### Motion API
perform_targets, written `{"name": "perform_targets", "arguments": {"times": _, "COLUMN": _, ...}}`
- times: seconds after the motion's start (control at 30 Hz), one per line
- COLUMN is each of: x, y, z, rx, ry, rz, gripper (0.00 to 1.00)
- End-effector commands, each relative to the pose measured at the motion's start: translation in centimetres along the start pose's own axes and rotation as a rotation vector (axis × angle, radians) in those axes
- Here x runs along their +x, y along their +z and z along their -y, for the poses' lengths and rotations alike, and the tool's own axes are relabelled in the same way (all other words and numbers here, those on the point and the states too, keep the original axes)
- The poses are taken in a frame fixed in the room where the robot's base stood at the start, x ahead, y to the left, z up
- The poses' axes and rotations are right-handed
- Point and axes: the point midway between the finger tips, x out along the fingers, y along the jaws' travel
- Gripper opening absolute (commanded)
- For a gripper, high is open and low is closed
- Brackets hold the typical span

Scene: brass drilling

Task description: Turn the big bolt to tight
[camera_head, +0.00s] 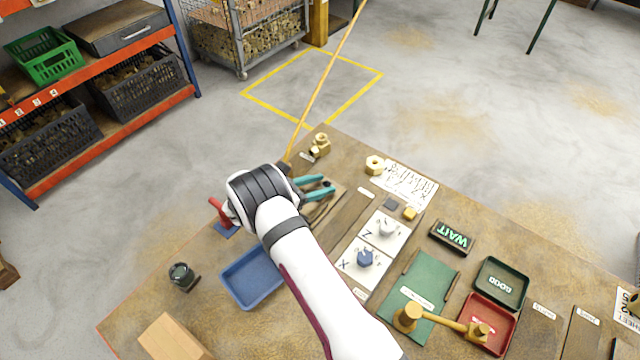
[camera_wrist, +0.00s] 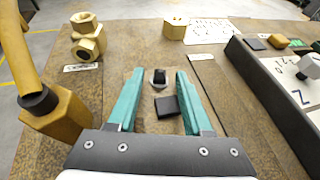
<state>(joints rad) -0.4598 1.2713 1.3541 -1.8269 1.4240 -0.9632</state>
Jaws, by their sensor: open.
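My gripper (camera_wrist: 160,78) is open, its two teal fingers pointing forward over the brown bench, with nothing held. In the head view the gripper (camera_head: 318,187) is near the bench's far edge. Between the fingers in the wrist view are a small grey piece with a dark top (camera_wrist: 158,78) and a dark block (camera_wrist: 167,106). A brass hex body (camera_wrist: 58,115) with a dark collar and a long yellow pole stands left of the fingers. A brass fitting with hex parts (camera_wrist: 87,37) stands beyond it; it also shows in the head view (camera_head: 321,143). I cannot tell which piece is the big bolt.
A brass hex nut (camera_head: 375,165) stands near a white written sheet (camera_head: 410,185). Right of my arm are a blue knob (camera_head: 365,258), a white knob (camera_head: 387,227), a WAIT sign (camera_head: 452,238), a mallet (camera_head: 440,322) and trays. A blue tray (camera_head: 252,279) lies left.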

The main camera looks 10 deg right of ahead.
Motion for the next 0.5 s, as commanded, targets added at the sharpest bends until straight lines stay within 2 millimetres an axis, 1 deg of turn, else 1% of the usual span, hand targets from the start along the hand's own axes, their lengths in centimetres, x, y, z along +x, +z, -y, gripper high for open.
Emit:
{"name": "perform_targets", "arguments": {"times": 0.07, "x": -0.3, "y": 0.0, "z": 0.0, "rx": 0.0, "ry": 0.001, "rz": 0.0, "gripper": 0.5}}
{"name": "perform_targets", "arguments": {"times": 0.17, "x": -1.5, "y": -0.1, "z": -0.1, "rx": -0.001, "ry": 0.003, "rz": -0.001, "gripper": 0.5}}
{"name": "perform_targets", "arguments": {"times": 0.27, "x": -3.6, "y": 0.0, "z": -0.1, "rx": -0.001, "ry": 0.005, "rz": 0.0, "gripper": 0.5}}
{"name": "perform_targets", "arguments": {"times": 0.5, "x": -9.7, "y": 0.0, "z": -0.1, "rx": 0.001, "ry": 0.004, "rz": 0.0, "gripper": 0.5}}
